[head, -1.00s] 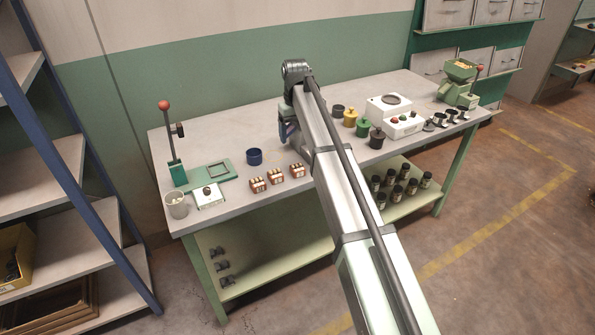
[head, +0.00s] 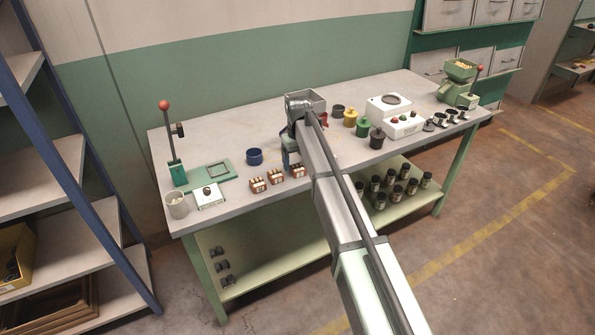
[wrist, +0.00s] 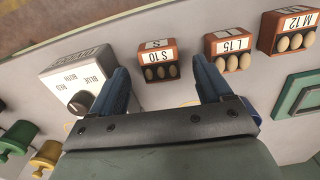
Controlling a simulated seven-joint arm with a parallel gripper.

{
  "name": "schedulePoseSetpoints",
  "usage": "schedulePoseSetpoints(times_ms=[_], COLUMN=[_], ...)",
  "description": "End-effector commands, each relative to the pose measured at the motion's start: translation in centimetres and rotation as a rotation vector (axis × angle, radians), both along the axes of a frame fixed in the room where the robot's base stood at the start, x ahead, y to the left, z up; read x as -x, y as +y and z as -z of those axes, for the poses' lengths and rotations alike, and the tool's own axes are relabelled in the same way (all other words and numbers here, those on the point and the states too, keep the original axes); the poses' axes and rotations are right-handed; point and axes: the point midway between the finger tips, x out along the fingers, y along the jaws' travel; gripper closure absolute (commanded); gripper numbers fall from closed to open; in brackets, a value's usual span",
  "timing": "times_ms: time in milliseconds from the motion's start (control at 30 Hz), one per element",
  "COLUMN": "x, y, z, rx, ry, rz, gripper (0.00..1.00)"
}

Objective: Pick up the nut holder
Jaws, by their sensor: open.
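Which one the task means is not shown. My gripper (wrist: 160,64) is open and empty, its blue fingers pointing down over the bench. The S 10 holder shows between the fingertips in the wrist view, apart from them.
A white selector box (wrist: 88,82) with a knob is close to the left finger in the wrist view.

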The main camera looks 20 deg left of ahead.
Motion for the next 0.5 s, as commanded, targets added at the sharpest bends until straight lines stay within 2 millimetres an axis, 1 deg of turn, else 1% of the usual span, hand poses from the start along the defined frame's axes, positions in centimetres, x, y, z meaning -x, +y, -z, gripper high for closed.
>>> schedulePoseSetpoints(times_ms=[33,133,367,400,500], x=[0.1,0.0,0.0,0.0,0.0], y=[0.0,0.0,0.0,0.0,0.0], z=[0.8,1.7,2.0,1.9,1.9], rx=[0.001,0.0,-0.001,-0.001,-0.001], ry=[0.001,0.0,-0.001,-0.001,-0.001], rz=[0.0,0.0,0.0,0.0,0.0], gripper=[0.21,0.21,0.21,0.22,0.32])
